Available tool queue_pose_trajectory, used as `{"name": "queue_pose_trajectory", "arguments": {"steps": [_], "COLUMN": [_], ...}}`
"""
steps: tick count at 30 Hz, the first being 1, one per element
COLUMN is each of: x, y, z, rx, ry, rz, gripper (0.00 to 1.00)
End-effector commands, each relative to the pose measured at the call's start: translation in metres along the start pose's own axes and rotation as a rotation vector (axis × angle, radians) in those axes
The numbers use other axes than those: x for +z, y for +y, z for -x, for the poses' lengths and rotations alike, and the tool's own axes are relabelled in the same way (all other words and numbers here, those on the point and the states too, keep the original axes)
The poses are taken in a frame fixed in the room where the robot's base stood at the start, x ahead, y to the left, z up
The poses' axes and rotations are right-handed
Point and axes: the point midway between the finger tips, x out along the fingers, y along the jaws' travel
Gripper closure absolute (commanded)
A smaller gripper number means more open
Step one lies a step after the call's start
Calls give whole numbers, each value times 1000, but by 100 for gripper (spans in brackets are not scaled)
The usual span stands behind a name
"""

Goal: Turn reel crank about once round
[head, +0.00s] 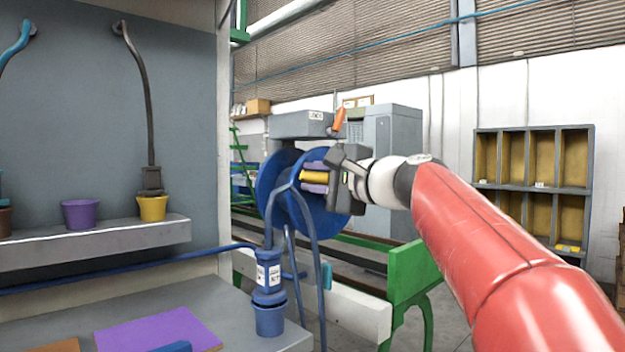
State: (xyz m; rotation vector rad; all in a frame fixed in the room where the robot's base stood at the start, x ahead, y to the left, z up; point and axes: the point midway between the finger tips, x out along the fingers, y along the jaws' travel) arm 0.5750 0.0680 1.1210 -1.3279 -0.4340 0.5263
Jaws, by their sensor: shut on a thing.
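My gripper (341,170) is at the right face of the reel, reached from the right by my red and white arm. The dark gripper body covers part of the right disc.
A grey box with an orange lever (339,120) sits just above the reel. A blue hose hangs from the reel beside a blue cup (269,319). Green supports (408,275) stand below. A shelf with purple (80,214) and yellow (152,208) cups is left.

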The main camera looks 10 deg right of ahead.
Motion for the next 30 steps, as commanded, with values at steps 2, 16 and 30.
{"name": "queue_pose_trajectory", "arguments": {"steps": [2,16,30], "x": [0,-1,0], "y": [-5,-6,-4], "z": [4,7,6], "rx": [-6,-5,-1], "ry": [6,10,6], "rz": [6,7,4], "gripper": [100,100,57]}}
